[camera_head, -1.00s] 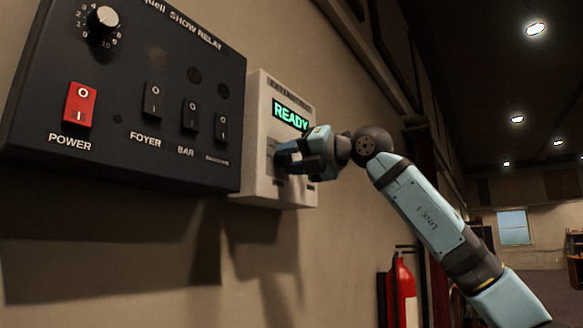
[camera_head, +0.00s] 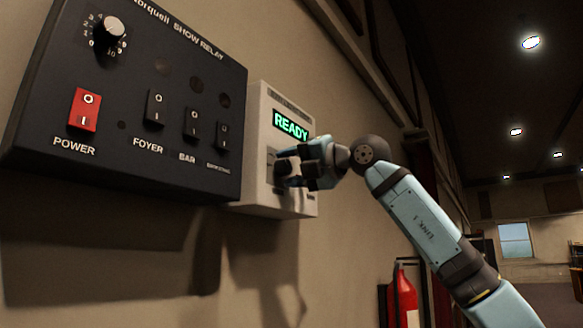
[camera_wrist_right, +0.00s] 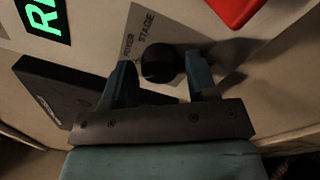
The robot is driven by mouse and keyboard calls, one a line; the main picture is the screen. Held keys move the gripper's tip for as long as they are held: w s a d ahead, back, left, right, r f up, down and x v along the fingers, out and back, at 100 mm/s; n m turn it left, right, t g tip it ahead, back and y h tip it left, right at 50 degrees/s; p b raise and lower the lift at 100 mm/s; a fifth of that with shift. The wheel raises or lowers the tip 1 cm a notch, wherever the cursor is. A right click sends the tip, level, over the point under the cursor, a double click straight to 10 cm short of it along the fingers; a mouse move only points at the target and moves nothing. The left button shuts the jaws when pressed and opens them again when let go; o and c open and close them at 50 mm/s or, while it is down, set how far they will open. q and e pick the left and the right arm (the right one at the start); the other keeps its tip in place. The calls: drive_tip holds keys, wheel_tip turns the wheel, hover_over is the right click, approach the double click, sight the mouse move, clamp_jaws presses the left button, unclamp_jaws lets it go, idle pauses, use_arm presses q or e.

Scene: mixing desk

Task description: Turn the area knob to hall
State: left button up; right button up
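The black knob (camera_wrist_right: 160,63) is on the pale READY panel (camera_head: 268,208), with a STAGE label and a second, blurred label beside it in the right wrist view. No hall label is readable, and I cannot tell where the knob points. My right gripper (camera_wrist_right: 162,65) has its two blue fingers apart, one on each side of the knob. Its fingers look open around it, with no clear grip. In the head view the gripper (camera_head: 305,165) is at the panel front, below the green display (camera_head: 291,125). My left gripper is not in view.
A dark relay box (camera_head: 60,180) with a dial (camera_head: 108,32), a red power switch (camera_head: 84,110) and several black rockers is left of the panel. A red extinguisher (camera_head: 404,300) hangs below right. A red part (camera_wrist_right: 230,10) shows at the wrist view's top.

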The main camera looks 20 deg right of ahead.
drive_tip(key=shift+o, duration=0.4)
drive_tip(key=shift+d, duration=0.1)
drive_tip(key=shift+s+d, duration=0.2)
drive_tip(key=shift+s, duration=0.05)
drive_tip(key=v, duration=1.3)
drive_tip(key=shift+b, duration=0.4)
drive_tip(key=shift+f, duration=0.15)
